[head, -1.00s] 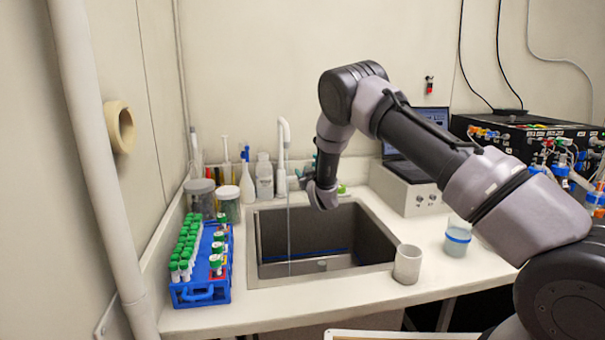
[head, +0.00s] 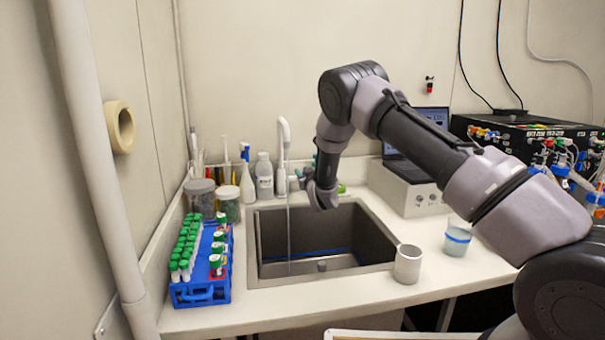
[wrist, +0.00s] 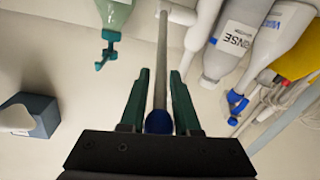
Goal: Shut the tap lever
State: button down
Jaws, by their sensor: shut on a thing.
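The white tap (head: 283,145) stands at the back edge of the sink, and a thin stream of water (head: 289,235) falls from its spout into the basin. In the wrist view, the tap lever (wrist: 161,70) is a slim grey rod with a blue end, joined to the white tap body (wrist: 190,18). My gripper (wrist: 160,78) has its green fingers on either side of the rod and is shut on it. In the head view my gripper (head: 303,178) is at the back of the sink, just right of the tap, and the lever is mostly hidden by it.
The sink (head: 256,245) lies below my arm. Bottles (head: 264,175) stand left of the tap. A blue rack of green-capped tubes (head: 207,290) is at the left, a grey cup (head: 408,264) and a beaker (head: 457,240) at the right. In the wrist view, a grey bottle (wrist: 228,45) is close by.

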dwell(0.3)
jog(key=shift+w+a+r+g, duration=0.15)
jog(key=shift+w+r+g, duration=0.35)
jog(key=shift+r+g, duration=0.25)
jog(key=shift+r, duration=0.1)
jog(key=c, duration=0.9)
grip_release()
jog(key=shift+o, duration=0.2)
jog(key=shift+s, duration=0.1)
jog(key=v, duration=1)
jog(key=shift+s, duration=0.3)
